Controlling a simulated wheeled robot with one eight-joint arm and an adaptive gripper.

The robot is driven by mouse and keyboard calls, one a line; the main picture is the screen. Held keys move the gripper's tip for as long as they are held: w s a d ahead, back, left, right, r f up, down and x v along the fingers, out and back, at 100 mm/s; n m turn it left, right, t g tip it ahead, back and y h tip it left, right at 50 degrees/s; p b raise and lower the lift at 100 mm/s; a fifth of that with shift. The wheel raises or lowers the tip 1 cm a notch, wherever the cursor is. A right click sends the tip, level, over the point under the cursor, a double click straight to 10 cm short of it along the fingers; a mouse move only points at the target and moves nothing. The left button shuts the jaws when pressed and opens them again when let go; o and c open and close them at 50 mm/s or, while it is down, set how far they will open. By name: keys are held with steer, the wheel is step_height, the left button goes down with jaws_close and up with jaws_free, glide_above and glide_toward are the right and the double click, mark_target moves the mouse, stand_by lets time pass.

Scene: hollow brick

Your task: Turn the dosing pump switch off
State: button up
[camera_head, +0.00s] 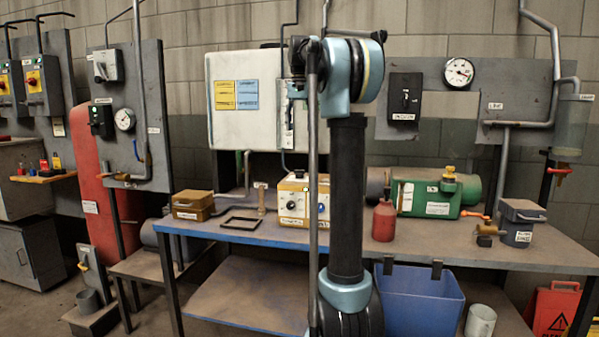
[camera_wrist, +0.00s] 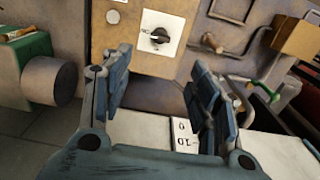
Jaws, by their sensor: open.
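An ochre box with a white front plate (camera_head: 292,203) stands on the workbench, left of my arm. In the wrist view, a black rotary knob (camera_wrist: 159,37) on a white plate sits on an ochre panel (camera_wrist: 187,10). It appears to be the same box, but I cannot tell for certain which switch is the dosing pump's. My gripper (camera_wrist: 152,85) is open and empty, its fingers apart from the knob. In the head view the fingers are not clear.
A white cabinet (camera_head: 228,125) hangs behind my arm. The bench (camera_head: 400,233) also holds a red bottle (camera_head: 384,221), a green machine (camera_head: 415,194) and a small ochre box (camera_head: 192,206). Other switches include a black one (camera_head: 405,98) and a dark green one (camera_head: 100,121).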

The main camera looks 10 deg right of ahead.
mark_target(300, 174)
step_height(300, 174, down, 17)
steer(key=shift+w+f, duration=0.1)
steer(key=shift+f, duration=0.05)
stand_by(0.6)
steer(key=shift+c, duration=0.5)
steer(key=c, duration=1)
